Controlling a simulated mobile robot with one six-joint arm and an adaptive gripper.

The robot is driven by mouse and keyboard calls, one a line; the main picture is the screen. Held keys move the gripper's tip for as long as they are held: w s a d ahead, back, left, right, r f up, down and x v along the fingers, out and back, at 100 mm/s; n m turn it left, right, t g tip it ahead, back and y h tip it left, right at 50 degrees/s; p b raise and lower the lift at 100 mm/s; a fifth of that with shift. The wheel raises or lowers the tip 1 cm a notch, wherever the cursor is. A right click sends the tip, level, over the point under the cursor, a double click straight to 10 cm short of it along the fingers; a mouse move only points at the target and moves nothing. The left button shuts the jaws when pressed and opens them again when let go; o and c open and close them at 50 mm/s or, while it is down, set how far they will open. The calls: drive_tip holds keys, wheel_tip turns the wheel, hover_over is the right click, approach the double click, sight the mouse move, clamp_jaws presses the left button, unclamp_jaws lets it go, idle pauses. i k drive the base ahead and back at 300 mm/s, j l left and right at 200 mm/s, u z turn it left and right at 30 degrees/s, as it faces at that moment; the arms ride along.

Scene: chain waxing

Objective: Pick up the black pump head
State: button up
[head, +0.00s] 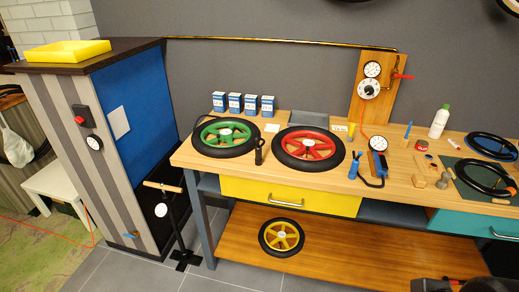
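A small upright black piece (259,151) stands at the bench's front edge, between the green-rimmed wheel and the red-rimmed wheel. It looks like the black pump head, but it is too small to be sure. A floor pump (165,218) with a wooden handle and a round white gauge stands on the floor left of the bench. A dark part of my arm shows at the bottom right edge, cut off by the frame. My gripper's fingers cannot be made out there, and it is well apart from the black piece.
The green-rimmed wheel (225,136) and red-rimmed wheel (308,147) lie flat on the wooden bench (410,183). A blue tool with a black hose (354,166) stands right of them. Blue-white boxes (235,103) line the back. A yellow-rimmed wheel (281,238) rests on the lower shelf.

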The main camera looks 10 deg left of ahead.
sight(258, 150)
drive_tip(key=i+j, duration=0.45)
drive_tip(key=j, duration=0.15)
drive_tip(key=i+j, duration=0.95)
drive_tip(key=j, duration=0.2)
